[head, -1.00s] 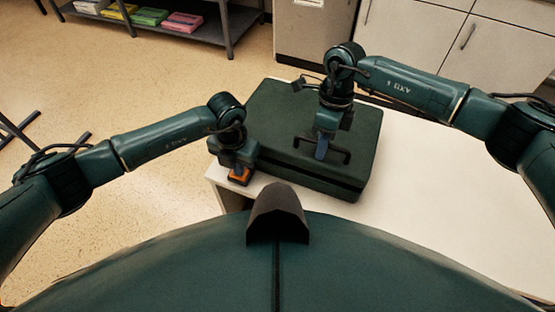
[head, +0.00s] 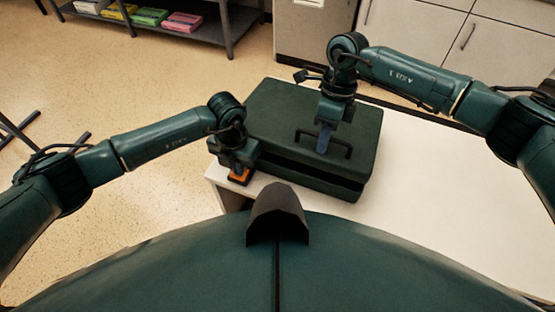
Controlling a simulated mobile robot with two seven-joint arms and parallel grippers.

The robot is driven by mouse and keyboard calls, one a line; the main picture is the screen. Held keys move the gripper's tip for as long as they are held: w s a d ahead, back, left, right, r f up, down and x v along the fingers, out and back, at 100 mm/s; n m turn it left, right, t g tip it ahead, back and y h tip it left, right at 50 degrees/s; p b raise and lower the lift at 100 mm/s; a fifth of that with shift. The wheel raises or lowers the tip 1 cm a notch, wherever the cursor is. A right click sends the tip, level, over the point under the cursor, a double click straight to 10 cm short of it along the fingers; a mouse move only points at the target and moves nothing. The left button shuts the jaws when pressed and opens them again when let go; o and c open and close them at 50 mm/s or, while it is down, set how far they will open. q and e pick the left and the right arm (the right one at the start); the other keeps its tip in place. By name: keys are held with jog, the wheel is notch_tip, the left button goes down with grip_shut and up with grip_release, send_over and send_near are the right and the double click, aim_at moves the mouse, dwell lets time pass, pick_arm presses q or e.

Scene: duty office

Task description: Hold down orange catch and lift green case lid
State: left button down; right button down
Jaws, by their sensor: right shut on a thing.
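The dark green case (head: 318,178) lies on the white table, with its lid (head: 285,118) on top. A dark gap shows between lid and base along the front, wider toward the right. My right gripper (head: 324,146) is shut on the black lid handle (head: 343,150). The orange catch (head: 239,177) is at the case's front left corner. My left gripper (head: 238,168) is right over the catch and seems to touch it. Its fingers hide part of the catch, and I cannot tell whether they are open or shut.
The white table (head: 440,210) is clear to the right of the case. White cabinets (head: 430,30) stand behind it. A grey shelf (head: 150,28) with coloured stacks is at the back left. Open floor (head: 130,100) lies to the left.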

pick_arm(q)
jog(key=shift+r, duration=3.5)
jog(key=shift+s, duration=0.1)
jog(key=s+a, duration=0.3)
jog(key=s, duration=0.4)
jog(key=shift+s, duration=0.15)
pick_arm(e)
jog(key=shift+w+r, duration=0.1)
pick_arm(q)
jog(key=shift+f, duration=0.1)
pick_arm(e)
jog(key=shift+v, duration=1)
jog(key=shift+w+d, duration=0.15)
jog(key=shift+w, duration=0.05)
pick_arm(q)
jog(key=shift+f+b, duration=0.2)
jog(key=shift+b, duration=0.1)
pick_arm(e)
jog(key=shift+w+d+r+g, duration=0.1)
jog(key=shift+w+r+g, duration=0.1)
jog(key=shift+r, duration=0.25)
jog(key=shift+w+d+r+g, duration=0.1)
jog(key=shift+w+r+g, duration=0.15)
jog(key=shift+r, duration=0.15)
